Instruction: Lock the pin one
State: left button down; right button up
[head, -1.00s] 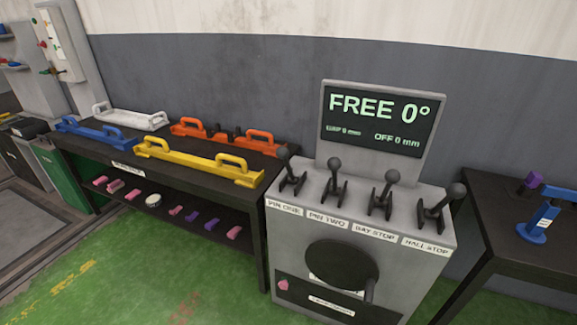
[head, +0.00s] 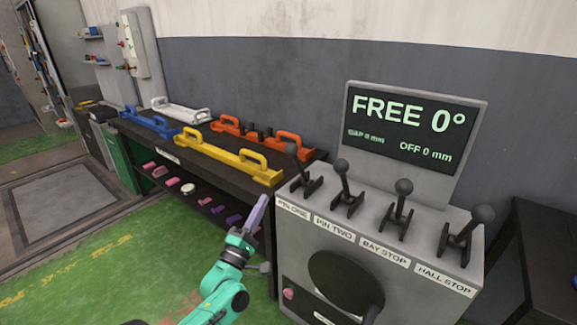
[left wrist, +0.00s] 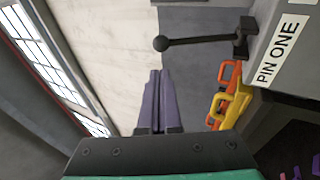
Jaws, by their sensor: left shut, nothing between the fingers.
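The PIN ONE lever (head: 300,170) is the leftmost of the levers on top of the grey console, a black ball-topped handle standing up above its label. It also shows in the left wrist view (left wrist: 195,42), at the upper middle, with the PIN ONE label (left wrist: 277,52) to its right. My left gripper (head: 259,205) has purple fingers and is shut and empty, in front of the console's left side, apart from the lever. Its fingers (left wrist: 158,85) point ahead in the left wrist view. My right gripper is not in view.
The console (head: 420,225) carries further levers for PIN TWO, BAY STOP and HALL STOP, a hand wheel (head: 345,285) and a screen (head: 412,125) reading FREE 0°. A dark bench (head: 300,160) with coloured handled bars stands left of it. Green floor (head: 110,265) lies open at left.

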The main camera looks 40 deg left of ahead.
aim_at(288, 154)
pick_arm(q)
jog(key=p+x, duration=0.3)
jog(key=x, duration=1)
jog(key=shift+w+d+r, duration=0.1)
jog(key=shift+w+r, duration=0.1)
jog(key=shift+w, duration=0.3)
jog(key=shift+r, duration=0.1)
